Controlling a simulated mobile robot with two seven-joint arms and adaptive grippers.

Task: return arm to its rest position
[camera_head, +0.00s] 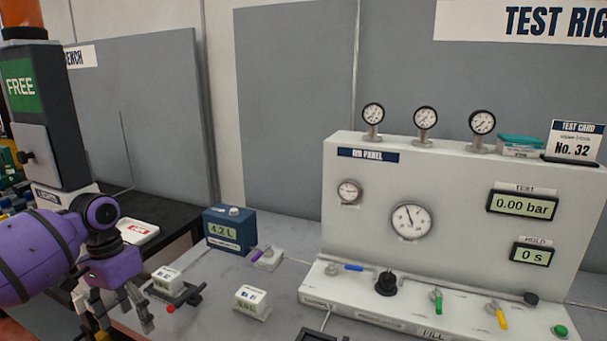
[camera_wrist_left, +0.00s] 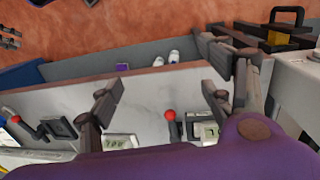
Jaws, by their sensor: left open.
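My left arm, with a purple wrist, comes in at the left of the head view. Its left gripper (camera_head: 122,316) hangs fingers-down over the bench's near left edge, to the left of a small white box on a dark holder with a red knob (camera_head: 170,308). In the left wrist view the gripper (camera_wrist_left: 160,98) has its fingers spread wide, with nothing between them but the grey bench top (camera_wrist_left: 150,88) beyond. A red knob (camera_wrist_left: 169,115) shows below the gap. My right arm is not seen in the head view.
A white rig panel (camera_head: 450,240) with gauges and valves fills the right. A blue 4.2 L box (camera_head: 229,244) and a small white display box (camera_head: 251,301) stand on the bench. A dark FREE unit (camera_head: 45,115) stands at the left behind my arm.

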